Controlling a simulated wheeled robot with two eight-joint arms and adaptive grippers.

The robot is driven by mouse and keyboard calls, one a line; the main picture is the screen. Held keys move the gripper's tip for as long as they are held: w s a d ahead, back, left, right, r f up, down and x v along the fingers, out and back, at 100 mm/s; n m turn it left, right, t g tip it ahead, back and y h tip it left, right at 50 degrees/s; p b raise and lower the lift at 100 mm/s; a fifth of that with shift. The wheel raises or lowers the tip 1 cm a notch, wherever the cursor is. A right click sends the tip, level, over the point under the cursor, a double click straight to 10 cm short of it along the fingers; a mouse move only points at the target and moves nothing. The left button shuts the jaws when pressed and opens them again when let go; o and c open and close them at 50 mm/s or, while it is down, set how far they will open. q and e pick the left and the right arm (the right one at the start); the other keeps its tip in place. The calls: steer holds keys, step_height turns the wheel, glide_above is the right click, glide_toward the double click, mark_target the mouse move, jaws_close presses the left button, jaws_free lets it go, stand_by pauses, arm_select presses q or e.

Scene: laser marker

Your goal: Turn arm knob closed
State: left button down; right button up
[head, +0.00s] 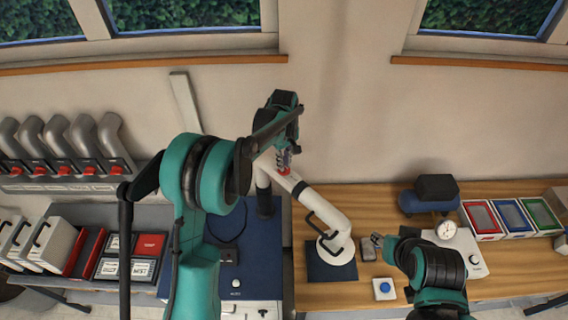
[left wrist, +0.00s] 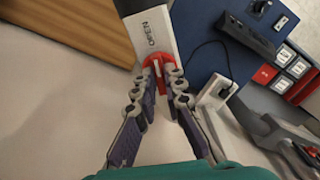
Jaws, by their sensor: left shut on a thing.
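The white extraction arm (head: 321,208) rises from a dark base plate on the wooden bench and bends up to the left. It carries a small red knob (head: 284,172). The left wrist view shows the red knob (left wrist: 156,66) at the end of a white section marked "OPEN" (left wrist: 151,34). My left gripper (left wrist: 160,82) is shut on the knob, one finger on each side; in the head view my left gripper (head: 285,155) comes down onto it from above. My right gripper (head: 377,240) hangs low over the bench, right of the arm's base; its finger opening is too small to judge.
A white device with a round dial (head: 447,231), a blue button box (head: 384,289) and red, blue and green trays (head: 510,218) occupy the bench's right. A blue cabinet top (head: 262,262) lies left of the bench.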

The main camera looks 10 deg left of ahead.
arm_select(q)
steer(key=m+b, duration=0.2)
steer(key=m, duration=0.1)
steer(key=shift+f, duration=0.15)
steer(key=m+b, duration=0.3)
steer(key=m, duration=0.1)
steer(key=shift+m, duration=0.4)
steer(key=m+b, duration=0.2)
steer(key=m, duration=0.2)
steer(key=m+b, duration=0.1)
steer(key=m, duration=0.4)
steer(key=shift+r+m, duration=0.2)
steer(key=shift+m, duration=0.1)
steer(key=c, duration=1.6)
jaws_free()
